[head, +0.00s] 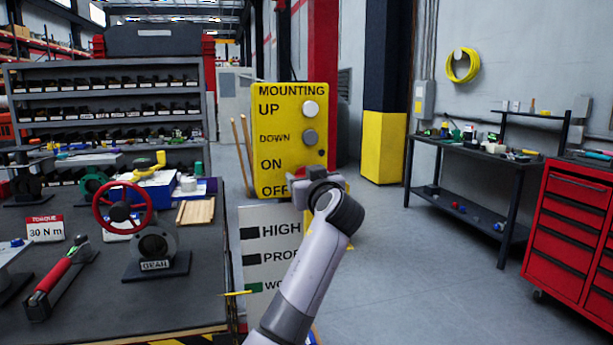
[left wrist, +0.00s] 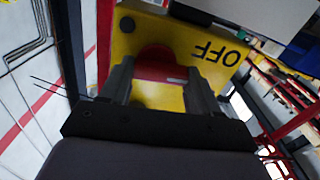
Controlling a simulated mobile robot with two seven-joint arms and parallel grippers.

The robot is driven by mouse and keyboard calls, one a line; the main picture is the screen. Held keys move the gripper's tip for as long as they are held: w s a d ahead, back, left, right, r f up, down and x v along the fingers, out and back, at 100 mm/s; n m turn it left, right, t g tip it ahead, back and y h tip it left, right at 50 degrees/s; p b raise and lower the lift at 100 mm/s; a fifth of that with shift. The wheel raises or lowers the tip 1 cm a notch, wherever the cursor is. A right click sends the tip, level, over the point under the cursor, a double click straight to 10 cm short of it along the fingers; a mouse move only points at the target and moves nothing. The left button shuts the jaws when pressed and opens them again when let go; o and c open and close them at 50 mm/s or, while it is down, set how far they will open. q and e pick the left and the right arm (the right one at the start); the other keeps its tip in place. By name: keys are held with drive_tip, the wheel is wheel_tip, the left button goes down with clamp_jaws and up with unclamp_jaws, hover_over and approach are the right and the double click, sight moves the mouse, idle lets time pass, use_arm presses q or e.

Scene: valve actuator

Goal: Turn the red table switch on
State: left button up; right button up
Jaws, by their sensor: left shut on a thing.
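The yellow switch panel (head: 273,130), marked MOUNTING, UP, DOWN, ON and OFF, stands beyond the bench corner. My left gripper (head: 306,179) is at its lower right, beside the OFF label, and hides most of the red switch (head: 299,172). In the left wrist view the red switch (left wrist: 160,64) sits between the two fingers of my left gripper (left wrist: 160,82), which is shut on it. The OFF label (left wrist: 217,55) shows upside down beside it there. My right gripper is not in view.
A dark workbench (head: 205,270) on the left carries a red handwheel (head: 121,207) and a red-handled torque wrench (head: 58,275). A white sign (head: 268,222) is below the panel. A red tool cabinet (head: 573,230) stands right. The grey floor (head: 430,270) between is clear.

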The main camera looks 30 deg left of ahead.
use_arm(q)
drive_tip(key=m+p, duration=0.1)
drive_tip(key=m, duration=0.2)
drive_tip(key=m+p, duration=0.1)
drive_tip(key=m, duration=0.1)
drive_tip(key=shift+r+m+p, duration=0.25)
drive_tip(key=shift+m+p, duration=0.05)
drive_tip(key=shift+p, duration=0.05)
drive_tip(key=shift+w+d+m+p, duration=0.1)
drive_tip(key=shift+m+p, duration=0.4)
drive_tip(key=shift+m, duration=1.4)
drive_tip(key=o, duration=1.1)
drive_tip(key=shift+f, duration=0.1)
drive_tip(key=shift+c, duration=0.2)
